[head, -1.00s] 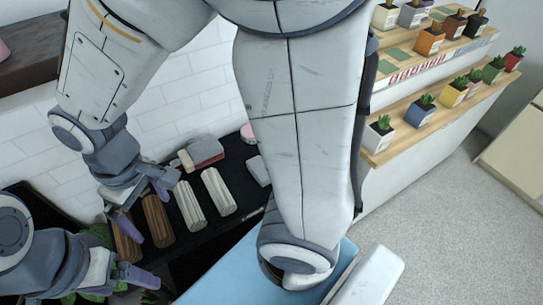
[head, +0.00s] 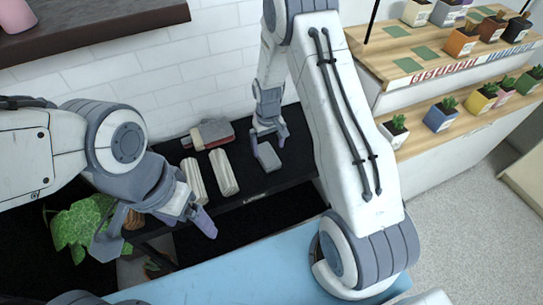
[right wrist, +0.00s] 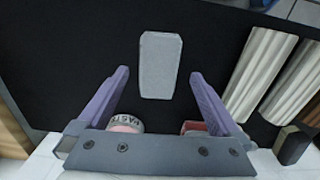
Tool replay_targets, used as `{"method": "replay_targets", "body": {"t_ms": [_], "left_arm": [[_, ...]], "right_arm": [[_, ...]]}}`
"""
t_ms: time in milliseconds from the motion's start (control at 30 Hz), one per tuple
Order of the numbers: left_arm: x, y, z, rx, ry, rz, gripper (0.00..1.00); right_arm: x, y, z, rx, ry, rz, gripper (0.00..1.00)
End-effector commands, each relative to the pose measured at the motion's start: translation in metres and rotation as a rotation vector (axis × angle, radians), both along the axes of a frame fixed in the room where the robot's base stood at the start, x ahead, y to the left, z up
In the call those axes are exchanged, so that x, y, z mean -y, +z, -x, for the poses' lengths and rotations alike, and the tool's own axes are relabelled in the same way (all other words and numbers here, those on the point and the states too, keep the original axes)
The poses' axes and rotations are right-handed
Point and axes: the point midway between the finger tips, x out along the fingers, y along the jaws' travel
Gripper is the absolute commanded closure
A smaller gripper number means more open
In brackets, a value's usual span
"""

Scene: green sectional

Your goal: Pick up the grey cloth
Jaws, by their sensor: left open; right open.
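The grey cloth (head: 268,156) is a small flat folded piece lying on the black table (head: 262,192), to the right of the ridged rolls. It also shows in the right wrist view (right wrist: 160,65), just beyond the fingertips and centred between them. My right gripper (head: 269,136) is open and empty, close above and behind the cloth. Its two purple fingers (right wrist: 160,75) point towards the cloth with a gap on each side. My left gripper (head: 155,232) is open and empty at the left, near the table's front edge.
A leafy plant (head: 78,230) is at the left. A light blue surface (head: 260,275) is in front.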

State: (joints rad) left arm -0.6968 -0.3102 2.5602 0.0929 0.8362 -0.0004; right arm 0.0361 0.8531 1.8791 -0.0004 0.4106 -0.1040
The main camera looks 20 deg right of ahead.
Motion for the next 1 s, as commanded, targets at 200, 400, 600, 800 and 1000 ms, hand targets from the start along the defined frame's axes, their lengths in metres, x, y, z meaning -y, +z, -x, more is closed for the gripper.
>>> {"method": "replay_targets", "body": {"t_ms": [200, 400, 600, 800, 1000], "left_arm": [[0.0, 0.004, 0.0, 0.0, 0.0, 0.0, 0.14], [0.0, 0.01, 0.0, 0.0, 0.0, 0.0, 0.14], [0.0, 0.011, 0.0, 0.0, 0.0, 0.0, 0.14], [0.0, 0.011, 0.0, 0.0, 0.0, 0.0, 0.14], [0.0, 0.011, 0.0, 0.0, 0.0, 0.0, 0.14]], "right_arm": [[-0.001, -0.016, -0.002, -0.001, 0.003, 0.0, 0.0], [-0.001, -0.044, -0.007, -0.002, 0.005, 0.0, 0.0], [-0.002, -0.059, -0.008, 0.002, 0.007, 0.0, 0.0], [-0.003, -0.06, -0.008, 0.003, 0.008, 0.0, 0.04], [-0.003, -0.059, -0.008, 0.002, 0.007, 0.0, 0.73]]}}
